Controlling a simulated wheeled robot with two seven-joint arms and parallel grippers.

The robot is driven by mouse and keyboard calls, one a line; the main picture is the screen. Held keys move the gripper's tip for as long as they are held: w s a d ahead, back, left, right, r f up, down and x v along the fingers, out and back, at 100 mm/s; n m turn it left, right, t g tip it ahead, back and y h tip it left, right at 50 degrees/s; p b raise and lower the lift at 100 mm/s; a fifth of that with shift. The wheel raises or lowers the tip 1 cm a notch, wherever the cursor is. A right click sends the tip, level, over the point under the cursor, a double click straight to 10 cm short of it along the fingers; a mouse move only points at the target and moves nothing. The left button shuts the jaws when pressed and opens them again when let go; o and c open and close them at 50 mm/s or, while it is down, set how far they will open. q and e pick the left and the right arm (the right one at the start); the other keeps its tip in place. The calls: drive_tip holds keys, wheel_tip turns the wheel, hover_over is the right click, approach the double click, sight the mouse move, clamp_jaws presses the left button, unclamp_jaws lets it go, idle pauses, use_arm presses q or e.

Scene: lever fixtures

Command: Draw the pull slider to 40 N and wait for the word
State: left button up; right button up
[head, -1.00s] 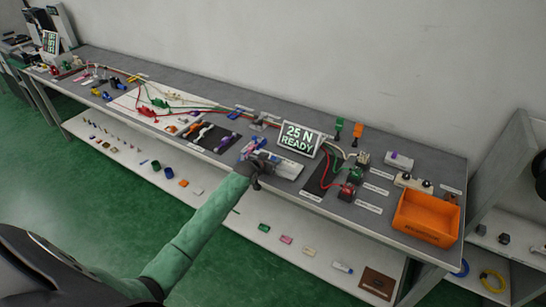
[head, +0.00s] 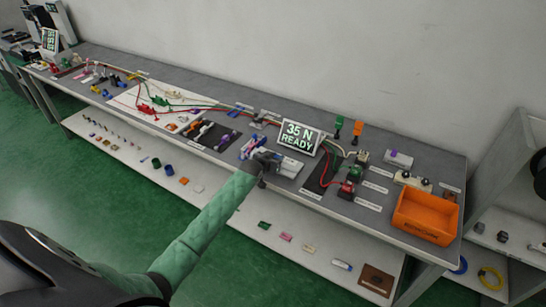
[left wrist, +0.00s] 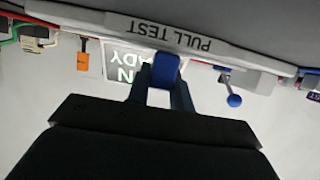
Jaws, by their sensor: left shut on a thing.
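My left gripper (head: 266,160) is at the pull test fixture (head: 288,169), a pale block near the front edge of the bench. In the left wrist view, my left gripper (left wrist: 163,92) is shut on the blue slider handle (left wrist: 165,69), just off the edge labelled "PULL TEST". The display (head: 299,137) behind the fixture reads "35 N READY". It shows only partly and upside down in the left wrist view (left wrist: 128,64). The slider's track is mostly hidden by my gripper. My right gripper is not in view.
An orange bin (head: 425,214) stands at the bench's right end. A dark panel with a red and a green switch (head: 348,189) lies right of the fixture. A blue-knobbed lever (left wrist: 234,100) is beside the handle. The lower shelf (head: 230,205) holds small parts.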

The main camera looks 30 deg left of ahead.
use_arm(q)
drive_tip(key=shift+d, duration=0.45)
drive_tip(key=o, duration=0.8)
drive_tip(key=shift+o, duration=0.2)
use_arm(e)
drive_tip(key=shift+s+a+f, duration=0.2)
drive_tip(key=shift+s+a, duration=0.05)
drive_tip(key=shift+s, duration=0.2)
use_arm(q)
drive_tip(key=shift+s, duration=0.1)
drive_tip(key=shift+s+a, duration=0.1)
drive_tip(key=shift+s, duration=0.15)
drive_tip(key=b+v, duration=0.2)
drive_tip(key=v, duration=0.3)
drive_tip(key=shift+s+r+b, duration=0.15)
drive_tip(key=shift+s+b, duration=0.15)
drive_tip(key=shift+s, duration=0.05)
drive_tip(key=shift+s+r, duration=0.4)
drive_tip(key=shift+s, duration=0.2)
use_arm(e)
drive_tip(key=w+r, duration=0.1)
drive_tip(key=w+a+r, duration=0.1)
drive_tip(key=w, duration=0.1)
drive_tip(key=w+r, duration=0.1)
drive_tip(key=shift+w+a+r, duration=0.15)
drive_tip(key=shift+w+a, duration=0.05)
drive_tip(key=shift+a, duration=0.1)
